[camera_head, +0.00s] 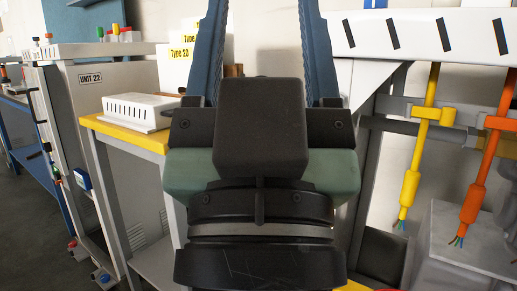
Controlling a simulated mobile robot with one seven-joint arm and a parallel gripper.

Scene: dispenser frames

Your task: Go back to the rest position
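My gripper (262,35) fills the middle of the head view, close to the camera and seen from behind. Its two blue ribbed fingers point up in the picture and stand wide apart. Their tips run out of the top edge. The rest position itself is not marked by anything in view.
A yellow-topped table (125,133) with a white slotted block (137,112) stands at left. The UNIT 22 cabinet (92,95) is further left. Yellow (411,185) and orange (473,200) cables hang from a white slotted rail at right.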

